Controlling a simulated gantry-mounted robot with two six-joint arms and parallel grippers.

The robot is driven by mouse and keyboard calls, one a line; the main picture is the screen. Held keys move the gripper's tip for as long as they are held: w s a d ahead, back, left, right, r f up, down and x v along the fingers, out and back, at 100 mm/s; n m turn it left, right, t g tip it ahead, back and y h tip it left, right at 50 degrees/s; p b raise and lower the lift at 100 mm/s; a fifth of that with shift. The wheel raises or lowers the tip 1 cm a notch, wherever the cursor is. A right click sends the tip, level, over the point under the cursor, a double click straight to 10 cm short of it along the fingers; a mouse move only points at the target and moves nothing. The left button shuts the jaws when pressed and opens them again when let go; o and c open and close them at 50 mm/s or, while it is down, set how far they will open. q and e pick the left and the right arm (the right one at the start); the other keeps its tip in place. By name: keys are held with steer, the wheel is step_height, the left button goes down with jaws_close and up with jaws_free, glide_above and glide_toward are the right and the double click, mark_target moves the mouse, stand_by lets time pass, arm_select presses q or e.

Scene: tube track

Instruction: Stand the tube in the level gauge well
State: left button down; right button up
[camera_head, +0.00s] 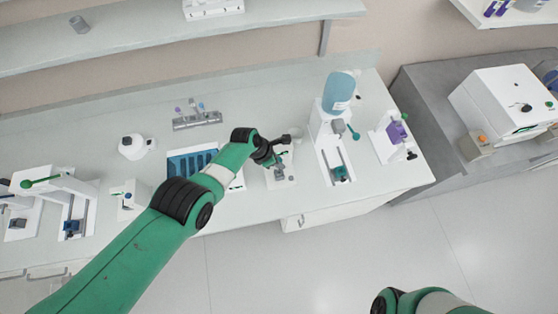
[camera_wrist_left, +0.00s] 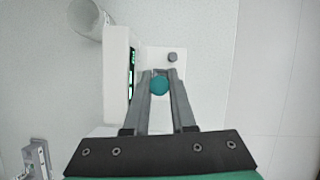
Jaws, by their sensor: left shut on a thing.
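My left gripper (camera_head: 275,163) is over the small white station on the bench, in the middle of the head view. In the left wrist view its two fingers (camera_wrist_left: 160,88) are closed on the tube, which shows end-on as a round teal cap (camera_wrist_left: 159,85). The level gauge (camera_wrist_left: 117,75) is a white upright housing with a dark display strip, just left of the fingers. Its white base (camera_wrist_left: 158,55) carries a small grey knob (camera_wrist_left: 172,57). The well is hidden behind the fingers and cap; I cannot tell whether the tube's lower end is inside it. My right gripper is out of view.
A blue rack (camera_head: 190,163) lies left of the gauge, partly behind my arm. A dispenser with a blue bottle (camera_head: 339,90) stands to the right. A tube holder (camera_head: 197,120) and a white jug (camera_head: 134,147) stand farther back. The bench front edge is close.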

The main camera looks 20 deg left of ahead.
arm_select(q)
steer(key=shift+f, duration=0.15)
steer(key=shift+f+b, duration=0.1)
steer(key=shift+b, duration=0.2)
steer(key=shift+f+b, duration=0.5)
steer(key=shift+f, duration=0.05)
steer(key=shift+f, duration=0.1)
stand_by(0.4)
steer(key=shift+f+b, duration=0.55)
steer(key=shift+b, duration=0.1)
steer(key=c, duration=0.7)
jaws_free()
steer(key=shift+o, duration=0.2)
